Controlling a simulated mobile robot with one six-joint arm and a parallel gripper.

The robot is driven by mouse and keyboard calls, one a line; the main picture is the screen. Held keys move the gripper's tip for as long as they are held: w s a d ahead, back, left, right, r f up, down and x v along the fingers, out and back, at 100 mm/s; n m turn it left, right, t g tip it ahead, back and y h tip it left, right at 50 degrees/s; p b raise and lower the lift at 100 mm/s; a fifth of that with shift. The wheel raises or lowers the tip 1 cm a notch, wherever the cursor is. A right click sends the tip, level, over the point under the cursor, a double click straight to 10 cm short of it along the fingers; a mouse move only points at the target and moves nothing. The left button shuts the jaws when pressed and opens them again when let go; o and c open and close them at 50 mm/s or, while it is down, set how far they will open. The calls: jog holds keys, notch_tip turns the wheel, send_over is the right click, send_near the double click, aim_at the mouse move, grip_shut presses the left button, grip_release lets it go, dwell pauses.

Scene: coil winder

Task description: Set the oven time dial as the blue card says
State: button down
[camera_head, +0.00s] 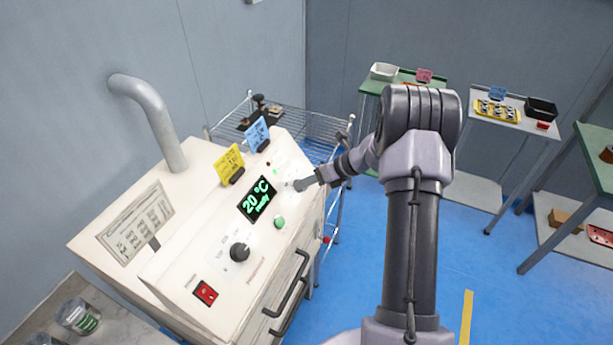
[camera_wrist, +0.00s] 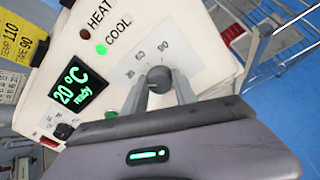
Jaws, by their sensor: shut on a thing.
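The oven's time dial (camera_wrist: 159,76) is a small dark grey knob on a white plate marked 30, 60 and 90 in the wrist view. My gripper (camera_wrist: 160,86) is shut on it, one finger on each side. I cannot tell which mark the dial points to. The blue card (camera_head: 257,134) stands in a dark holder on top of the oven; its writing is too small to read. Only a sliver of it shows in the wrist view.
A yellow card (camera_head: 229,164) reading TEMP 110, TIME 90 (camera_wrist: 20,40) stands beside the blue one. The display (camera_head: 258,199) reads 20 °C ready. A green button (camera_head: 279,222), another black dial (camera_head: 240,251) and a red switch (camera_head: 205,293) are on the panel. A wire rack (camera_head: 310,123) stands behind.

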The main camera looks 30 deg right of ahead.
jog(key=shift+m+p, duration=0.4)
jog(key=shift+m, duration=0.1)
jog(key=c, duration=1)
grip_release()
jog(key=shift+d, duration=0.1)
jog(key=p+v, duration=0.2)
jog(key=v, duration=1.5)
jog(key=shift+s+p, duration=0.2)
jog(key=shift+p, duration=0.15)
